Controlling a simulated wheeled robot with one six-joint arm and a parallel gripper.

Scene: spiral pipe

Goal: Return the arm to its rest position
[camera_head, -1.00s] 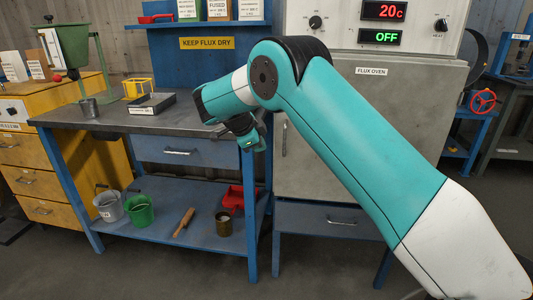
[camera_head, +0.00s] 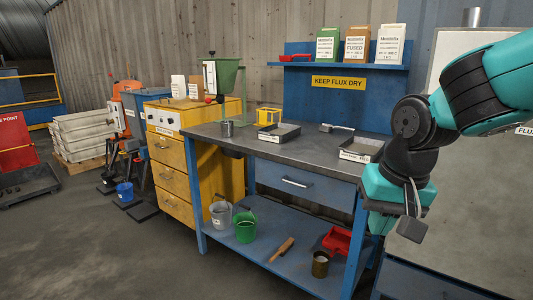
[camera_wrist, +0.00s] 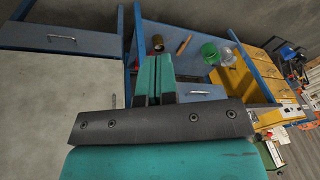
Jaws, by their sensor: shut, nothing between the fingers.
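My arm (camera_head: 508,82), teal with dark joints, is bent at the right side of the head view. My gripper (camera_head: 381,223) hangs below the wrist in front of the right end of the workbench, partly hidden by a dark bracket. In the wrist view my gripper (camera_wrist: 158,72) has its two teal fingers shut together with nothing between them.
The floor (camera_head: 110,250) at left is clear.

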